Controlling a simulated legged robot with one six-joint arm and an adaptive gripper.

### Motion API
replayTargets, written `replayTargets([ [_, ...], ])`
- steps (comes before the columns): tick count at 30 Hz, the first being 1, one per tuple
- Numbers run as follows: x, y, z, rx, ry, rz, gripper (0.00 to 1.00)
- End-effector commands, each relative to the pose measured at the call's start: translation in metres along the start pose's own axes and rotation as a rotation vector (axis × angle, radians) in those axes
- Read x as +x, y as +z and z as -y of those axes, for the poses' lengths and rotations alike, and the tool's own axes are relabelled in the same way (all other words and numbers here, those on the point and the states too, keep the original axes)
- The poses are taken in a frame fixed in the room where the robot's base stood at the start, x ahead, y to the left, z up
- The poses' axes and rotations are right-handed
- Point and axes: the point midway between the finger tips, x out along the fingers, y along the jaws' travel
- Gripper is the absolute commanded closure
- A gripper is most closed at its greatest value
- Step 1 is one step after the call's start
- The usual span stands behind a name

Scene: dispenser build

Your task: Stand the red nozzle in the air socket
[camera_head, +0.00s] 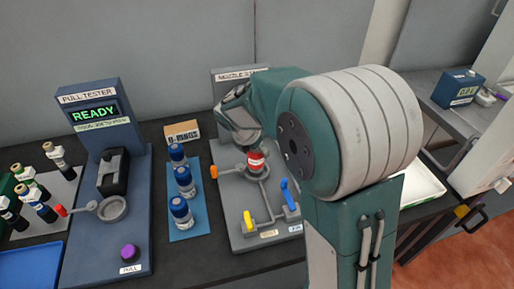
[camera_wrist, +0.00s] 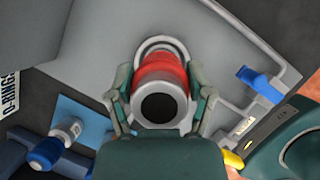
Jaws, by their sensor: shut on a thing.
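The red nozzle (camera_head: 257,161) is a short red piece with pale bands, on or just above a round grey holder at the middle of the nozzle station (camera_head: 240,205). In the wrist view the nozzle (camera_wrist: 160,66) shows a pale end with a dark round opening towards me. My gripper (camera_wrist: 160,98) has one green finger on each side of it and is shut on it. In the head view my gripper (camera_head: 253,143) comes down from above onto the nozzle. I cannot tell which socket is the air one; the small front labels are unreadable.
The station carries a blue lever (camera_head: 288,195), a yellow lever (camera_head: 248,222) and an orange-tipped one (camera_head: 214,172). Several blue-capped bottles (camera_head: 181,208) stand on a blue mat to the left. The pull tester (camera_head: 90,115) reads READY. A white tray (camera_head: 425,183) lies right.

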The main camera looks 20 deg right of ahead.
Motion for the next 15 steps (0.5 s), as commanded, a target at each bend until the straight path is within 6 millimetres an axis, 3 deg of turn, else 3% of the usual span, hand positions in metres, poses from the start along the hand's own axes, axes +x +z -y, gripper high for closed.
replayTargets([
  [13, 0.0055, -0.002, -0.0004, 0.001, 0.002, 0.002, 0.94],
  [14, 0.0056, -0.0021, -0.0005, 0.001, 0.002, 0.002, 0.28],
  [15, 0.0055, -0.002, -0.0005, 0.001, 0.002, 0.002, 0.18],
])
